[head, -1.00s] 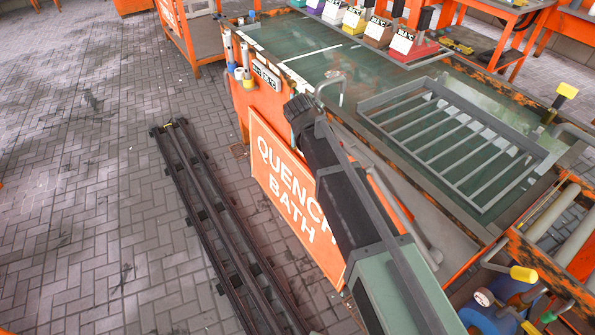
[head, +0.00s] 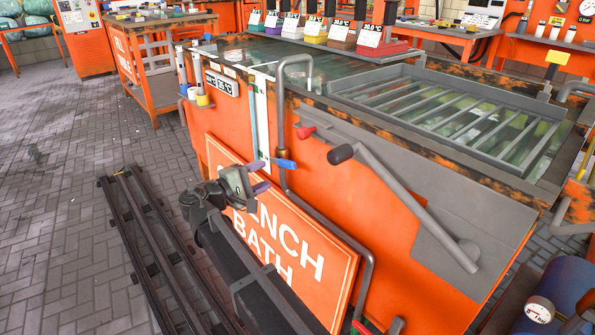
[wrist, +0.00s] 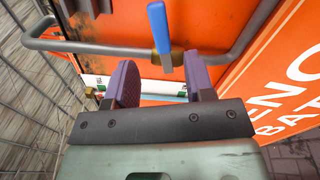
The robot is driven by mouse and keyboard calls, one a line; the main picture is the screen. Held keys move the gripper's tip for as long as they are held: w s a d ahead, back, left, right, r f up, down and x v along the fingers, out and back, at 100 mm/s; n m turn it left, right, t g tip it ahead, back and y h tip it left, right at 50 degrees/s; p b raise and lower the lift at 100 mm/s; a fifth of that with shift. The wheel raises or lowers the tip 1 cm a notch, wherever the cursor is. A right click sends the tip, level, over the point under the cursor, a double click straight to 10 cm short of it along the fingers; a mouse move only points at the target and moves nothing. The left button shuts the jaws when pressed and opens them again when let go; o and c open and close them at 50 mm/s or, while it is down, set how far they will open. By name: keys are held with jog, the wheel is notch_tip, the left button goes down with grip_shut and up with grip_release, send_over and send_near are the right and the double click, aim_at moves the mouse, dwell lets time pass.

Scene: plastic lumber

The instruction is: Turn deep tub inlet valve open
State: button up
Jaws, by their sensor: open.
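The tub is an orange quench bath (head: 330,205) with water inside, at the centre and right of the head view. A valve with a blue lever handle (head: 285,163) sits on the grey pipe (head: 283,110) at its front. In the wrist view the blue lever (wrist: 158,28) points up in the picture from a brass body (wrist: 165,60) on the pipe. My gripper (head: 263,178) has purple fingers and is open just left of the valve. In the wrist view the gripper (wrist: 160,66) has the brass body beyond and between its fingertips, with no contact visible.
A red handle (head: 306,131) and a long grey lever with a black knob (head: 341,153) are right of the valve. Dark floor rails (head: 150,250) run at the left.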

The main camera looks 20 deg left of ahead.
aim_at(285, 165)
jog(key=x, duration=1)
jog(key=shift+w+d, duration=0.1)
jog(key=shift+w, duration=0.05)
grip_shut()
